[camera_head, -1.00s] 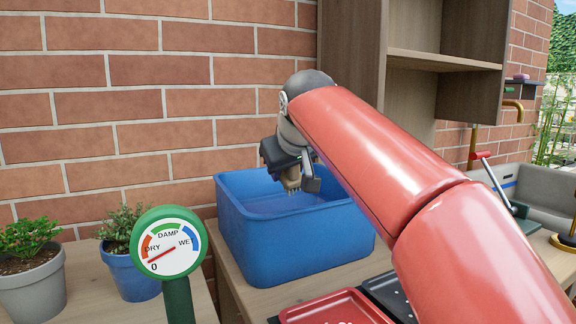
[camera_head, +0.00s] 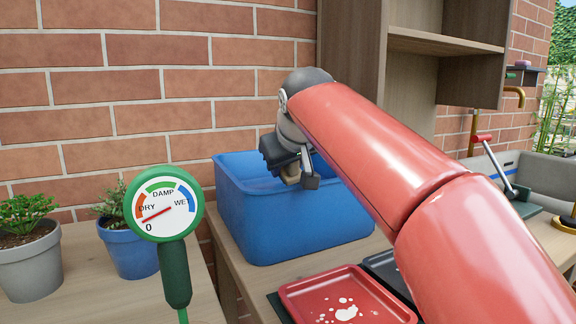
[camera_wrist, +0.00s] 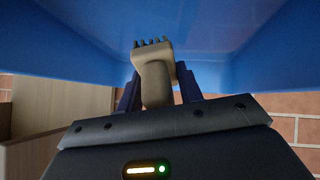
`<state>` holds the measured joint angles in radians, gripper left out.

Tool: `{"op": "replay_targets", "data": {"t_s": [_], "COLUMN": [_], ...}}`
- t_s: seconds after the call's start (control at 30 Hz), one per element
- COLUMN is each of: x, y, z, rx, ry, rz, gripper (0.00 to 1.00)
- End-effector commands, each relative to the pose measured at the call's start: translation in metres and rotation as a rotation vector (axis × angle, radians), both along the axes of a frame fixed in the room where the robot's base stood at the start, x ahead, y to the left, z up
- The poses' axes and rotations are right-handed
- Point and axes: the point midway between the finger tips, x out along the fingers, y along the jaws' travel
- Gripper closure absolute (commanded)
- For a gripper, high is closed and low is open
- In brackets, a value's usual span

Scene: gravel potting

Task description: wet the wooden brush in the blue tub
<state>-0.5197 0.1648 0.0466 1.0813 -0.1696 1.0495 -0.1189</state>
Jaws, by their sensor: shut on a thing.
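The blue tub (camera_head: 300,228) stands on the wooden bench against the brick wall. My gripper (camera_head: 287,168) is over the tub's opening, pointing down. It is shut on the wooden brush (camera_head: 291,174), a small tan piece showing below the jaws. In the wrist view the brush (camera_wrist: 155,82) sits between the two dark fingers, its short dark bristles (camera_wrist: 153,43) pointing away from the gripper towards the blue tub inside (camera_wrist: 225,35). I cannot tell whether the bristles touch water.
A green moisture gauge (camera_head: 165,210) stands in front at left, its needle on the dry side near 0. Potted plants (camera_head: 28,258) and (camera_head: 128,240) stand left of the tub. A red tray (camera_head: 300,295) with white splotches lies in front. A wooden shelf (camera_head: 445,40) is behind.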

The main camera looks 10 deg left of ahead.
Motion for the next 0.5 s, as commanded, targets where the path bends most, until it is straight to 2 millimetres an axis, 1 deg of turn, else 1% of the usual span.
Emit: {"op": "replay_targets", "data": {"t_s": [0.17, 0.5], "x": [0.0, 0.0], "y": [0.0, 0.0], "z": [0.003, 0.029], "rx": [0.001, 0.0], "ry": [-0.001, 0.0], "rz": [0.0, 0.0], "gripper": [0.82, 0.82]}}
